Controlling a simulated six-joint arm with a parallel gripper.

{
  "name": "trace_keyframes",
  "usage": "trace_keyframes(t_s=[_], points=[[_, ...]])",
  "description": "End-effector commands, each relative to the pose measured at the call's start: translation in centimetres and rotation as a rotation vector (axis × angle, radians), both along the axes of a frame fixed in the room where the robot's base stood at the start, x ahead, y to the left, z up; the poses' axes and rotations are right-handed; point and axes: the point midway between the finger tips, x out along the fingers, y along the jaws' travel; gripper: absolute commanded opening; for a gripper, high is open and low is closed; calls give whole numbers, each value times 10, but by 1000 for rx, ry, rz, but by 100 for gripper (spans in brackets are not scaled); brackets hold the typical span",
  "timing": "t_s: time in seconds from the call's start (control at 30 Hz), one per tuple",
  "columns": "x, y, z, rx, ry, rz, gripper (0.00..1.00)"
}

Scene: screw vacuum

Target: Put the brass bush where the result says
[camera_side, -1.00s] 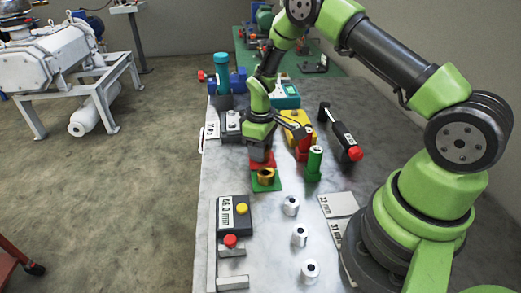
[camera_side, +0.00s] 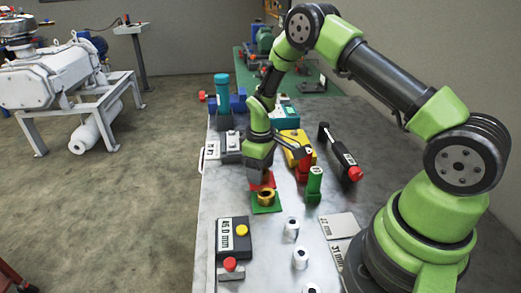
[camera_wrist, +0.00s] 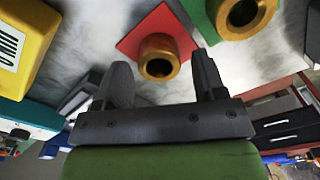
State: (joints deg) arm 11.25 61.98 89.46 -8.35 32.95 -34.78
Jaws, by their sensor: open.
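A brass bush (camera_wrist: 158,57) stands upright on a red square pad (camera_wrist: 130,45) in the wrist view. A second brass ring-shaped part (camera_wrist: 242,15) sits on a green square pad (camera_wrist: 203,20) beside it. In the side view, that second brass part (camera_side: 265,197) and the green pad (camera_side: 257,209) lie just in front of my gripper (camera_side: 259,181). My gripper also shows in the wrist view (camera_wrist: 163,82), with its fingers apart and empty, close to the bush on the red pad. In the side view my gripper hides that bush and most of the red pad.
Labelled plates (camera_side: 338,229) lie near my base.

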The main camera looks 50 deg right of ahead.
Motion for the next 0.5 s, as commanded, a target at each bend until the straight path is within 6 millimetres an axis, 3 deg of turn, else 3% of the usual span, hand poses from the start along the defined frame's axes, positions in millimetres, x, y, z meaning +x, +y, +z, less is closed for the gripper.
trace_keyframes(t_s=[0.3,0.5], points=[[1,0,70,-1,-8,0,64],[0,0,101,0,-3,0,64]])
